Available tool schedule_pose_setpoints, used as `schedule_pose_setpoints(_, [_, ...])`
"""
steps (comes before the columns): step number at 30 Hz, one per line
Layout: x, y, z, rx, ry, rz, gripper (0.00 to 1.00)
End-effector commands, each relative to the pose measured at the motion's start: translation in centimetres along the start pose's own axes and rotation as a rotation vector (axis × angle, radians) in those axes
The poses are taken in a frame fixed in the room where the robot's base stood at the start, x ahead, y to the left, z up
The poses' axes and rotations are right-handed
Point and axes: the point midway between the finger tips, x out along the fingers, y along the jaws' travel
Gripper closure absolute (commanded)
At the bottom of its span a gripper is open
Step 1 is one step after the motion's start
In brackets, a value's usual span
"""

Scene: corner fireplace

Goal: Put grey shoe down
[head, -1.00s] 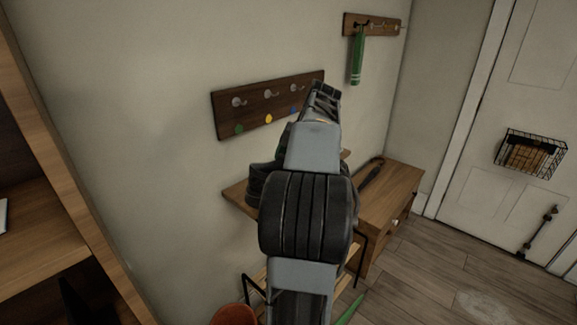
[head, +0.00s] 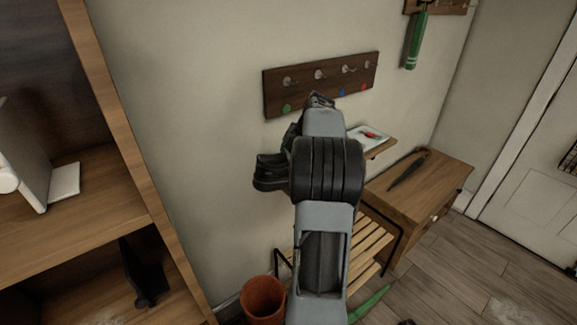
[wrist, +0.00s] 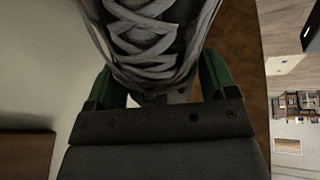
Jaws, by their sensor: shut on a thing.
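The grey shoe (wrist: 150,35) fills the top middle of the wrist view, its pale laces facing the camera. My gripper (wrist: 158,78) is shut on it, with a green finger at each side. The shoe's toe and sole are out of view there. In the head view my arm reaches up toward the wall below the hook rack (head: 320,82). My own arm hides most of what is at its end, so I cannot make out the shoe there.
A small wall shelf (head: 378,150) bears a white tray (head: 358,139). A slatted bench (head: 372,240) stands below, beside a wooden cabinet (head: 432,186) with a dark long object on it. A terracotta pot (head: 263,297) and green item (head: 369,303) are low down. A bookcase (head: 135,150) stands left.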

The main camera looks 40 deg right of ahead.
Motion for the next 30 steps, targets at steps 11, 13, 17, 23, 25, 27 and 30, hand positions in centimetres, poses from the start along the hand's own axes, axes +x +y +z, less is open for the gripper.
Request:
schedule_pose_setpoints(11, [3.5, 0.2, 0.8, 0.000, 0.001, 0.000, 0.76])
schedule_pose_setpoints(13, [3.9, 0.2, 0.9, -0.002, 0.000, 0.000, 0.76])
schedule_pose_setpoints(17, [4.1, 0.1, 1.0, -0.003, 0.000, 0.001, 0.76])
schedule_pose_setpoints(23, [4.1, 0.1, 1.0, -0.003, 0.000, 0.001, 0.76])
schedule_pose_setpoints(25, [4.3, 0.1, 1.1, -0.002, 0.000, 0.001, 0.76])
schedule_pose_setpoints(27, [4.3, 0.1, 1.1, -0.002, 0.000, 0.000, 0.19])
schedule_pose_setpoints(30, [4.3, 0.1, 1.1, -0.002, 0.000, 0.000, 0.10])
